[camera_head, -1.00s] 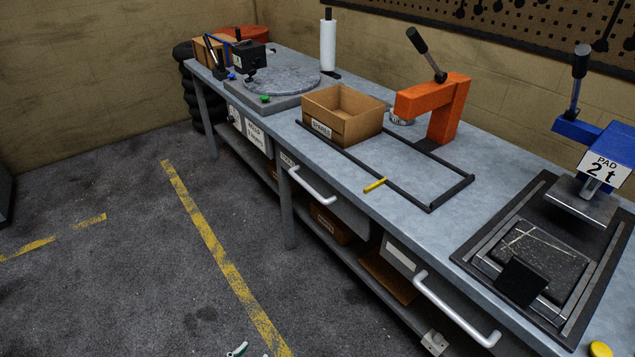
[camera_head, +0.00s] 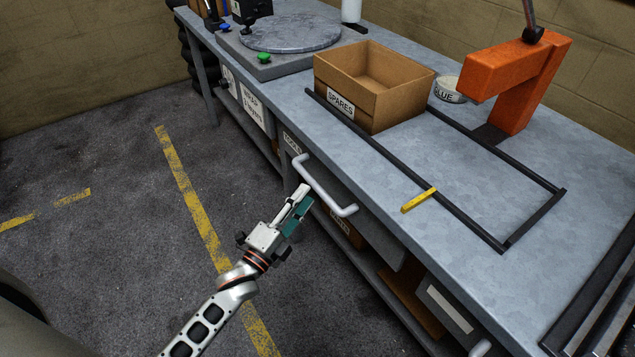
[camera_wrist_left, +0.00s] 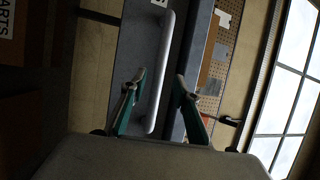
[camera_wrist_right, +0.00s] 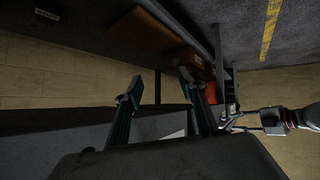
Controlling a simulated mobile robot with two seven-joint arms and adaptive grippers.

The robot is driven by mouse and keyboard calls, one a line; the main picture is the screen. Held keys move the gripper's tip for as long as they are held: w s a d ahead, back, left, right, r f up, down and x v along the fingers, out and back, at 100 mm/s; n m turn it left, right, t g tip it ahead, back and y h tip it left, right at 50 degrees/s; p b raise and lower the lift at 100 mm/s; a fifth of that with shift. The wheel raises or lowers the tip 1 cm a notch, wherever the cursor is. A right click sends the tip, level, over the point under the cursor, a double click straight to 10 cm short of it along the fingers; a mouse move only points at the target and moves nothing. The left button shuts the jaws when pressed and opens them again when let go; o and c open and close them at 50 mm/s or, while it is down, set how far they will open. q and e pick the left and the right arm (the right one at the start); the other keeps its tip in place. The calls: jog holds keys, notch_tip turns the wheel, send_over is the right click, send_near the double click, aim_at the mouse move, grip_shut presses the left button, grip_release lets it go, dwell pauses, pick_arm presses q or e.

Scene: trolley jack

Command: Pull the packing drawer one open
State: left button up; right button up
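A grey drawer (camera_head: 365,227) under the bench top has a pale bar handle (camera_head: 325,188) and a small label reading TOOLS (camera_head: 291,143). No packing label is readable on it. The drawer looks shut. My left gripper (camera_head: 301,196) is at the handle's near side, in front of the drawer. In the left wrist view, its fingers (camera_wrist_left: 158,85) are apart, with the handle (camera_wrist_left: 162,70) running between them in the picture; contact cannot be told. My right gripper (camera_wrist_right: 157,92) shows only in its wrist view, open and with nothing between the fingertips.
Another drawer with a blank-looking label (camera_head: 450,306) sits farther right. On the bench are a cardboard SPARES box (camera_head: 372,97), a black frame (camera_head: 465,215), a yellow piece (camera_head: 419,200) and an orange press (camera_head: 520,80). The floor (camera_head: 110,270) in front is clear.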

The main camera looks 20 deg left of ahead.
aim_at(314, 182)
pick_arm(q)
jog(key=shift+x, duration=2.7)
grip_shut()
